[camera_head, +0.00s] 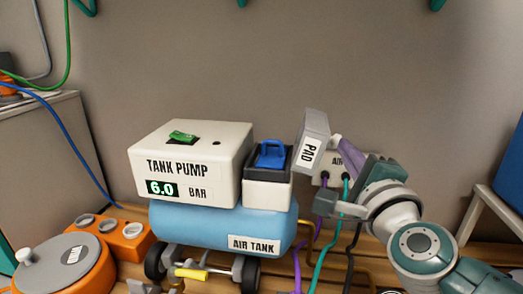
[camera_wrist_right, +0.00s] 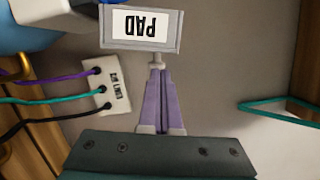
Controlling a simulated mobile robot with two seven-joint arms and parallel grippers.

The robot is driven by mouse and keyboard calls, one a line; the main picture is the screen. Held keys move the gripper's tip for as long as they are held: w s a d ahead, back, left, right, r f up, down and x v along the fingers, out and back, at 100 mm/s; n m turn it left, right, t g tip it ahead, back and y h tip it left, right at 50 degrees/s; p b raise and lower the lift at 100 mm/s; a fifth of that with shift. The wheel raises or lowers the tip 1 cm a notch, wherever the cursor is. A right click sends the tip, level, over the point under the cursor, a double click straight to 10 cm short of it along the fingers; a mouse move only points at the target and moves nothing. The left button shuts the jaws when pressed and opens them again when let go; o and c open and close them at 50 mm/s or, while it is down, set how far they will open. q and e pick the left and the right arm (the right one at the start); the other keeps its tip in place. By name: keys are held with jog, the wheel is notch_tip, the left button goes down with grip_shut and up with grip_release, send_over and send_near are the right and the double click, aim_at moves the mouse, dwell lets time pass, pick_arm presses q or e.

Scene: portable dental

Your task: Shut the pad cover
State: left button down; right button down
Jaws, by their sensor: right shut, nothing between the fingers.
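The grey pad cover (camera_head: 315,124), labelled PAD, stands raised and tilted at the right side of the pad box (camera_head: 266,195). The box is open on top, and a blue part (camera_head: 271,154) shows inside it. My right gripper (camera_head: 337,141) is shut and empty, with its purple fingers at the right, outer side of the cover. In the right wrist view the fingertips (camera_wrist_right: 158,63) are at the lower edge of the pad cover (camera_wrist_right: 140,46); I cannot tell whether they touch it. My left gripper is not in view.
The white tank pump (camera_head: 190,165), reading 6.0 bar, stands left of the pad box above the blue air tank (camera_head: 200,222). A white socket block (camera_wrist_right: 112,88) with purple, teal and black cables is close to my right gripper. A grey wall is behind.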

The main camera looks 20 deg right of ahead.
jog(key=shift+w+a+r, duration=0.1)
jog(key=shift+w+a, duration=0.15)
jog(key=shift+a, duration=0.4)
